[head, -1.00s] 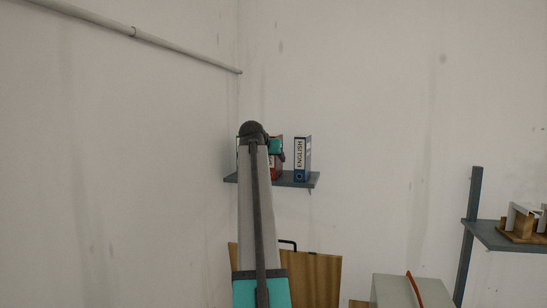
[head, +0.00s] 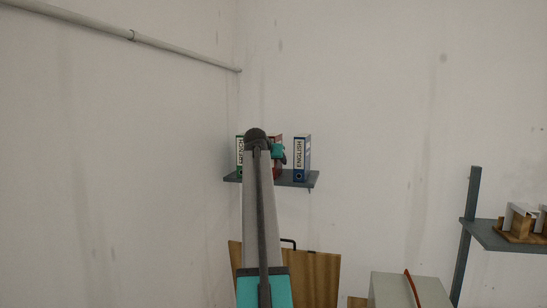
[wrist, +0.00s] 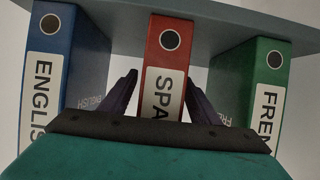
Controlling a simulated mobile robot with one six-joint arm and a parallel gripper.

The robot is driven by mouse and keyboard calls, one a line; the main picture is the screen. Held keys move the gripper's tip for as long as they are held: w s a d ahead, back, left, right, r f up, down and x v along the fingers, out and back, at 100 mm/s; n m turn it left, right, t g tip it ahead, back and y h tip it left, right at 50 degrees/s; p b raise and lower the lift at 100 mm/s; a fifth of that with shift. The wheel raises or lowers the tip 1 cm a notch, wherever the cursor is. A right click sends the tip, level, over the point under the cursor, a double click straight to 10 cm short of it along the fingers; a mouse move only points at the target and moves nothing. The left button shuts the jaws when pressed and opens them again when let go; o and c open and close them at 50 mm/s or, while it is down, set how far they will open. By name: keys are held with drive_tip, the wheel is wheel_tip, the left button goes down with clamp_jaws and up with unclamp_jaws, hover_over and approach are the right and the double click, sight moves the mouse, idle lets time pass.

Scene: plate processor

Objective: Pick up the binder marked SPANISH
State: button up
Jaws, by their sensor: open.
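The red binder (wrist: 170,70) has a white label of which "SPA" shows in the wrist view; the rest is hidden behind my gripper's body. Its spine faces the camera and it stands against the grey shelf (wrist: 130,20), which appears at the top of that view. My gripper (wrist: 162,78) is open, with one dark finger on each side of the red binder and visible gaps beside it. In the head view the red binder (head: 277,137) is mostly hidden behind my arm and gripper.
A blue binder marked ENGLISH (head: 302,158) and a green binder marked FRENCH (head: 239,158) flank the red one on the wall shelf (head: 312,180), with gaps between. A wooden panel (head: 315,275) and a pale box (head: 410,290) are below. Another shelf (head: 495,235) is at right.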

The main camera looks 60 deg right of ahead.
drive_tip(key=c, duration=1.4)
drive_tip(key=shift+r, duration=0.25)
drive_tip(key=shift+r+p, duration=0.75)
drive_tip(key=shift+r, duration=4.05)
